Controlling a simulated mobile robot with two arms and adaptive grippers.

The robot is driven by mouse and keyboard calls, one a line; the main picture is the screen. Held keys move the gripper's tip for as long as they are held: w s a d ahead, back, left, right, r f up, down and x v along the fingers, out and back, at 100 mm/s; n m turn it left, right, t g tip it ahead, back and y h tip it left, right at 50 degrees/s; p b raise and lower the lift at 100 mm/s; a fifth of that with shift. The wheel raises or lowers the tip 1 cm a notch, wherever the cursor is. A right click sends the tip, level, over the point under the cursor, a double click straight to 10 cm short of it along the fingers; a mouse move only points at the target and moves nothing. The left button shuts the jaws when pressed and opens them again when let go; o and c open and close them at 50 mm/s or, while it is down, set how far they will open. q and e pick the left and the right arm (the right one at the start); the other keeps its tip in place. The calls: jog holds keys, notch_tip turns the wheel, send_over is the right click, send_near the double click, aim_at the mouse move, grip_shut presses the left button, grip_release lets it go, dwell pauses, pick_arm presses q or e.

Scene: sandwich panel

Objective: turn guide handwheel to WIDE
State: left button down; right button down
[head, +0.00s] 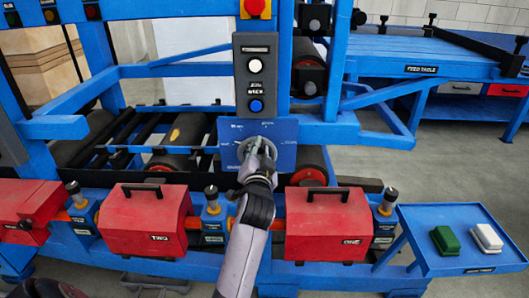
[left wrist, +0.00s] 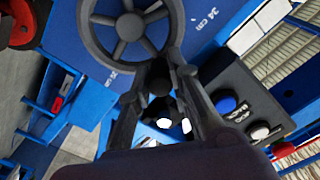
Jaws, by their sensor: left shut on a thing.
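The guide handwheel (head: 242,148) is a grey wheel on a blue plate (head: 286,132) at the middle of the machine. It shows large in the left wrist view (left wrist: 128,27), with spokes and a round hub. My left gripper (head: 261,150) is in front of the wheel and is shut on its dark handle (left wrist: 160,82), near the lower rim. The gripper and hand cover part of the wheel in the head view. The plate has white marks, one reading "34 cm" in the left wrist view. The WIDE mark cannot be made out. My right gripper is not in view.
A grey button box (head: 255,75) with white and blue buttons stands just above the plate, under a red stop button (head: 256,7). Red boxes TWO (head: 146,220) and ONE (head: 325,225) flank my arm below. A blue side table (head: 455,262) holds green and white blocks.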

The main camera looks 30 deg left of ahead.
aim_at(256, 110)
pick_arm(q)
jog(key=shift+s+a+r+n, duration=0.15)
jog(key=shift+a+n, duration=0.1)
jog(key=shift+n, duration=0.25)
jog(key=shift+s+a+n, duration=0.15)
jog(key=shift+a+n, duration=0.05)
jog(key=shift+n, duration=0.3)
jog(key=c, duration=1.5)
grip_release()
jog(key=shift+o, duration=0.2)
notch_tip(256, 110, up, 10)
jog(key=shift+f, duration=0.1)
